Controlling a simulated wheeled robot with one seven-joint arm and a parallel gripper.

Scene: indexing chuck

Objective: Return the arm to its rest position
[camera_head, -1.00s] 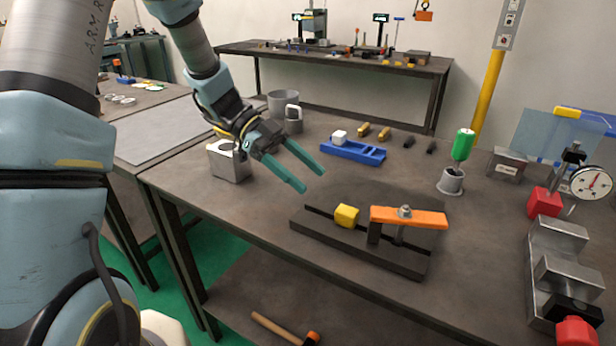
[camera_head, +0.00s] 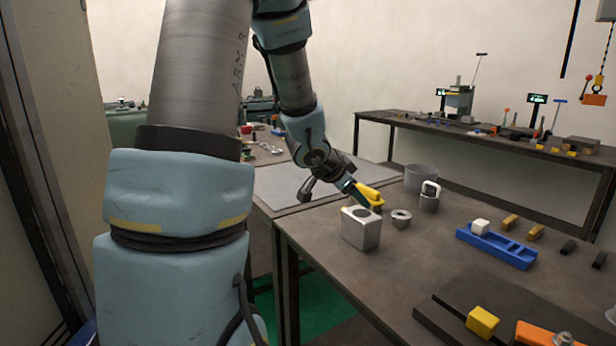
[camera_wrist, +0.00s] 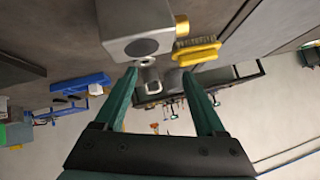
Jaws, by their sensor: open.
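My gripper (camera_head: 354,190) shows in the head view at the end of my raised arm, near the left edge of the workbench. In that view its fingers are partly hard to make out, beside a yellow brush (camera_head: 370,195) and above and behind a metal block with a round hole (camera_head: 360,232). In the wrist view my gripper (camera_wrist: 160,74) has its two green fingers spread apart with nothing held between them. The block (camera_wrist: 140,28) and the yellow brush (camera_wrist: 197,52) lie beyond the fingertips there.
A metal ring (camera_head: 401,219), a padlock (camera_head: 429,198) and a grey cup (camera_head: 420,176) stand near the block. A blue tray (camera_head: 496,246) and a dark fixture with a yellow piece (camera_head: 482,321) are to the right. A grey mat (camera_head: 300,184) lies on the table behind.

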